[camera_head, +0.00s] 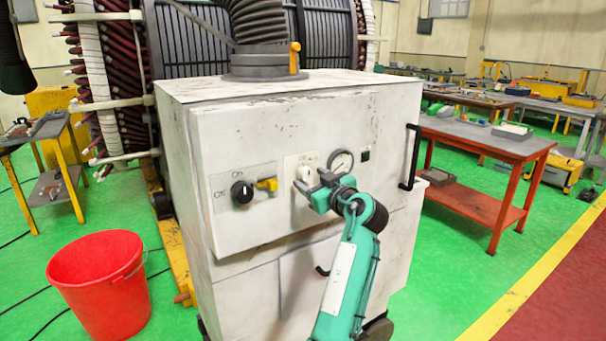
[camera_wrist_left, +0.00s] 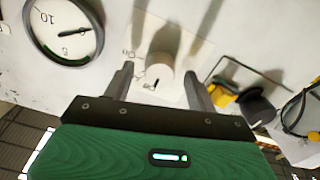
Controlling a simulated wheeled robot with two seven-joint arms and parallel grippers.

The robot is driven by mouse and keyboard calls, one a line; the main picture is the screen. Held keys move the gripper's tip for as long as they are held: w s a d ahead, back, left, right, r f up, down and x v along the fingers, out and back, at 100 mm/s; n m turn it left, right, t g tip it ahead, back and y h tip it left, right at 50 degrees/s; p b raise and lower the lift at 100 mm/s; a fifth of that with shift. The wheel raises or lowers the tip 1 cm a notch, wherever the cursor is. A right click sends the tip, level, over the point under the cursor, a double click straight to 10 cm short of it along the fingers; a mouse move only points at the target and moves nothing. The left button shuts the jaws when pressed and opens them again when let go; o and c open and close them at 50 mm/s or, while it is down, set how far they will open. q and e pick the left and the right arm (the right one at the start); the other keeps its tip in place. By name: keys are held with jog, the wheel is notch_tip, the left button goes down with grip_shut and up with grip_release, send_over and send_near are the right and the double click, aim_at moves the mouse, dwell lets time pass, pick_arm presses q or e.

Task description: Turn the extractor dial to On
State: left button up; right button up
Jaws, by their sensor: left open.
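A cream dial (camera_head: 306,172) sits on a light plate on the front of the white cabinet (camera_head: 230,130). In the left wrist view the dial (camera_wrist_left: 161,66) has On and Off labels beside it, and its dark mark lies close to the Off label. My left gripper (camera_head: 311,183) is at this dial, open. In the left wrist view its two fingertips (camera_wrist_left: 158,74) stand on either side of the dial, with gaps visible. Whether they touch it cannot be told from the head view. My right gripper is not in view.
A round gauge (camera_head: 341,162) is just right, with a black door handle (camera_head: 410,157) farther right. A red bucket (camera_head: 100,285) stands on the floor at left.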

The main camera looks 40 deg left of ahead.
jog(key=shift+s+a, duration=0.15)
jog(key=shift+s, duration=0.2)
pick_arm(q)
jog(key=c, duration=1)
